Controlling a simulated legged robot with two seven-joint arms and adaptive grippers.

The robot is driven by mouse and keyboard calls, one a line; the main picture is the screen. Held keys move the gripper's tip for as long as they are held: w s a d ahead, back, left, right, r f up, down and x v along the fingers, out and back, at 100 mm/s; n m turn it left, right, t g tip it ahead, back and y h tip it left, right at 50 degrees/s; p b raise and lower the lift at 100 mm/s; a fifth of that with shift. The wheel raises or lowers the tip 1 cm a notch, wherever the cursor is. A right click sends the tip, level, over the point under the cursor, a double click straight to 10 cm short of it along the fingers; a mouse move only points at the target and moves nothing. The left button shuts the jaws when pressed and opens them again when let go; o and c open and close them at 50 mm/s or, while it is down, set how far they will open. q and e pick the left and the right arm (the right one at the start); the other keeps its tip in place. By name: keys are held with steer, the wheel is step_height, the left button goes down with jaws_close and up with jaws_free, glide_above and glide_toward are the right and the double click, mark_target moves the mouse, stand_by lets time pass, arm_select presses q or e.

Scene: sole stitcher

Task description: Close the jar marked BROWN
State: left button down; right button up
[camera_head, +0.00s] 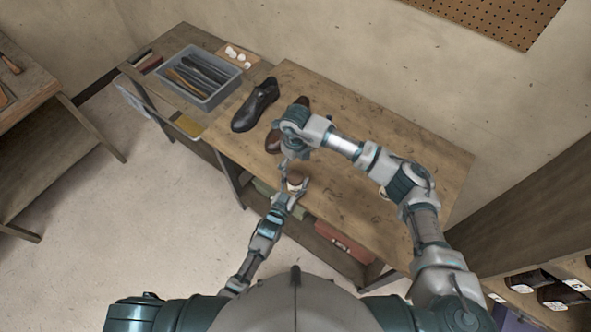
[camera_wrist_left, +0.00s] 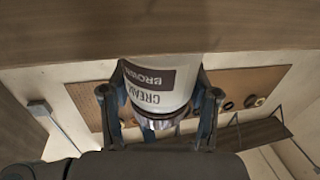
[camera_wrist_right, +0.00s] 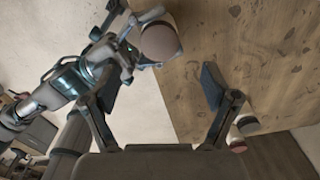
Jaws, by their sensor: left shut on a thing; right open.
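The white jar (camera_wrist_left: 158,88) has a dark label reading CREAM and BROWN, upside down in the left wrist view. My left gripper (camera_head: 291,190) is shut around its sides, near the table's front edge. In the right wrist view the jar (camera_wrist_right: 160,41) shows a round brownish top face; I cannot tell whether this is a lid or the contents. My right gripper (camera_wrist_right: 161,87) is open and empty, with the jar beyond its left finger. Two small round items, one pale with a dark top (camera_wrist_right: 248,126) and one with a reddish top (camera_wrist_right: 238,146), are on the table; I cannot tell whether either is a lid.
The wooden table (camera_head: 400,140) has free room at its right. A black shoe (camera_head: 255,105) and a brown shoe (camera_head: 273,138), partly behind my right arm, stand on it. A grey bin (camera_head: 216,97) of dark pieces sits at the back left. A pegboard (camera_head: 500,18) hangs behind.

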steer(key=shift+r, duration=2)
arm_select(q)
steer(key=shift+c, duration=1)
jaws_free()
steer(key=shift+a, duration=0.1)
steer(key=v, duration=1.2)
